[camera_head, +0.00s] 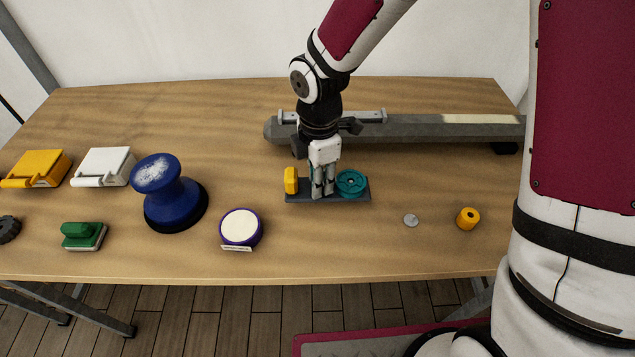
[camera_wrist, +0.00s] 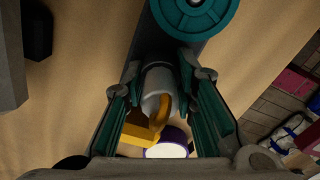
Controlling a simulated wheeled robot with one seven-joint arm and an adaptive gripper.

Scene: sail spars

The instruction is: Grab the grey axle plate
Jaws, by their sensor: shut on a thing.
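The grey axle plate (camera_head: 350,195) is a dark flat slab lying on the wooden table. It carries a yellow block (camera_head: 291,180) at its left end and a teal wheel (camera_head: 351,183) at its right end. My gripper (camera_head: 323,191) points down at the middle of the plate, between block and wheel. In the wrist view the teal wheel (camera_wrist: 195,15) is at the top. A pale grey rounded piece (camera_wrist: 158,88) stands between my green-padded fingers (camera_wrist: 160,112), with yellow behind it. The fingers hide exactly where they grip; I cannot see a gap under the plate.
A long grey beam (camera_head: 420,128) lies behind the plate. A blue bollard shape (camera_head: 168,195) and a white-topped round tin (camera_head: 241,227) stand to the left. A small grey disc (camera_head: 411,220) and a yellow cylinder (camera_head: 468,218) lie to the right. The table's front edge is close.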

